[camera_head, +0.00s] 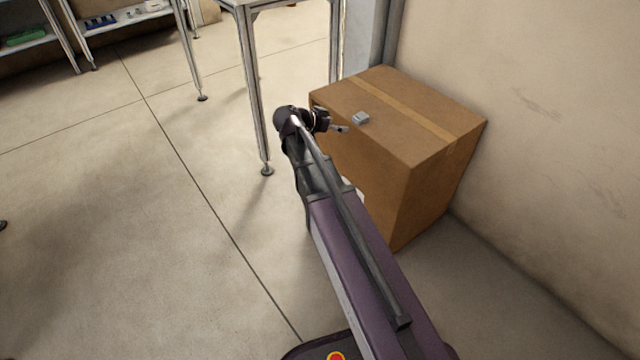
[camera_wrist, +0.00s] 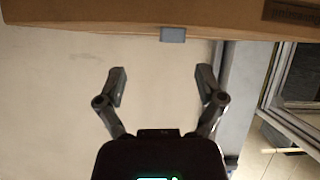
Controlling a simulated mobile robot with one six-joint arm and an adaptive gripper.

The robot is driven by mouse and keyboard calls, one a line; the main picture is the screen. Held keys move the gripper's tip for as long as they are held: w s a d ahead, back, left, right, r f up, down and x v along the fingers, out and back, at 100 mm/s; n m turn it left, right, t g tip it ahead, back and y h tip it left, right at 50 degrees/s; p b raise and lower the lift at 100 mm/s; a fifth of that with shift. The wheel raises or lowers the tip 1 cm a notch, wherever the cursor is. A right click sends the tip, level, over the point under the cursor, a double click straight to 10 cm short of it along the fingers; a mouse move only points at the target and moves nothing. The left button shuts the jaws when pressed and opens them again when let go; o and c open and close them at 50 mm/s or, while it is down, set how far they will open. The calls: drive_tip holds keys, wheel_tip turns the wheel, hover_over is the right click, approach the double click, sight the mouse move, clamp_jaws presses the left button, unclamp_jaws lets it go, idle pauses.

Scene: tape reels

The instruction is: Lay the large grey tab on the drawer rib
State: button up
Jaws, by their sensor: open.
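A small grey tab (camera_head: 361,118) lies on top of a brown cardboard box (camera_head: 445,175), near the box's edge closest to my arm. In the wrist view the tab (camera_wrist: 173,34) shows as a blue-grey block against the box's edge (camera_wrist: 80,24), near the top of the picture. My gripper (camera_head: 341,128) is just left of the tab in the head view. In the wrist view my gripper (camera_wrist: 160,83) is open and empty, with its fingers apart and clear of the tab. I see no drawer or drawer rib in either view.
A beige wall (camera_head: 540,100) stands behind and right of the box. A metal-legged table (camera_head: 254,90) stands left of the box. Shelves (camera_head: 105,25) with small items are at the far upper left.

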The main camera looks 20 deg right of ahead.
drive_tip(key=s+a+f+n+g+y, duration=0.1)
drive_tip(key=s+a+f+n+y, duration=0.2)
drive_tip(key=s, duration=0.3)
drive_tip(key=s+a+f+n+g+y, duration=0.1)
drive_tip(key=s+a+f+n+y, duration=0.2)
drive_tip(key=s+a+n+y, duration=0.2)
drive_tip(key=s+a+f+n+g+y, duration=0.2)
drive_tip(key=s+a+f+n+y, duration=0.1)
drive_tip(key=s, duration=0.6)
drive_tip(key=shift+a+f+n+y, duration=0.4)
drive_tip(key=shift+a+n, duration=0.2)
drive_tip(key=shift+n, duration=0.4)
drive_tip(key=shift+o, duration=0.2)
drive_tip(key=shift+o, duration=0.7)
drive_tip(key=w+d+r+n+t+p, duration=0.1)
drive_tip(key=w+d+r+n+p, duration=0.3)
drive_tip(key=w+d+r+p, duration=1.6)
drive_tip(key=w+d+r, duration=0.1)
drive_tip(key=w+d, duration=0.2)
drive_tip(key=shift+w+d+p, duration=0.25)
drive_tip(key=shift+w+p, duration=0.1)
drive_tip(key=shift+w, duration=0.05)
